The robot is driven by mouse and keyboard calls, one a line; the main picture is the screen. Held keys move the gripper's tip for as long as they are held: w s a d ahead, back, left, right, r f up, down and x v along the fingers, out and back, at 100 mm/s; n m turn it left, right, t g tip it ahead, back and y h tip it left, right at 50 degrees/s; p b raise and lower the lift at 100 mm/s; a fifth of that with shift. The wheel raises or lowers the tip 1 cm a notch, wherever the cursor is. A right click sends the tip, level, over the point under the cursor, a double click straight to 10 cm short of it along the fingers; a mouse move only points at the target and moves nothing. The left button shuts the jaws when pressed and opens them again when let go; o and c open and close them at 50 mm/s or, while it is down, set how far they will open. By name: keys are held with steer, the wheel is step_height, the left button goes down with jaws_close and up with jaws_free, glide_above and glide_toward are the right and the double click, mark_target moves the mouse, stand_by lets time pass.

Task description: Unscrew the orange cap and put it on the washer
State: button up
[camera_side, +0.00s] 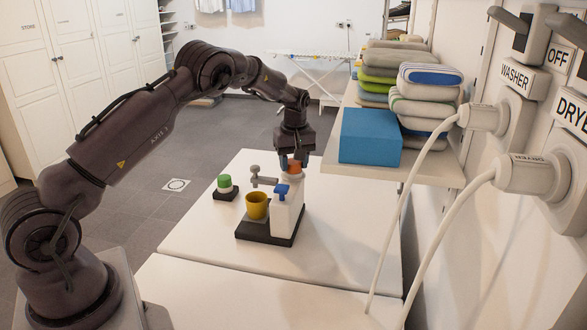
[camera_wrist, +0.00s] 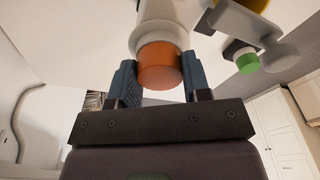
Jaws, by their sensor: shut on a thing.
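The orange cap (camera_side: 293,164) is at the top of a white container (camera_side: 287,212). In the wrist view the orange cap (camera_wrist: 160,66) sits between my two fingers, against the container's white round neck (camera_wrist: 158,32). I cannot tell whether its thread is still engaged. My gripper (camera_side: 292,156) points down from above and is shut on the cap; it also shows in the wrist view (camera_wrist: 160,88). A "WASHER" label (camera_side: 515,77) is on the right wall above a plug. The white tops below look like appliance tops; which is the washer is unclear.
A yellow cup (camera_side: 256,207) stands beside the container on a black base (camera_side: 262,236), near a blue tap (camera_side: 282,191) and a grey spout. A green button (camera_side: 224,183) is to the left. A shelf with a blue box (camera_side: 370,137) is close on the right. The front white top (camera_side: 220,292) is clear.

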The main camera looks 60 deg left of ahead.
steer(key=n, duration=0.4)
steer(key=shift+g, duration=0.3)
steer(key=shift+n, duration=1)
steer(key=shift+n, duration=0.6)
steer(key=n, duration=0.3)
steer(key=shift+g, duration=0.3)
jaws_close()
steer(key=shift+n, duration=1)
steer(key=shift+a+r, duration=0.15)
steer(key=shift+r, duration=0.4)
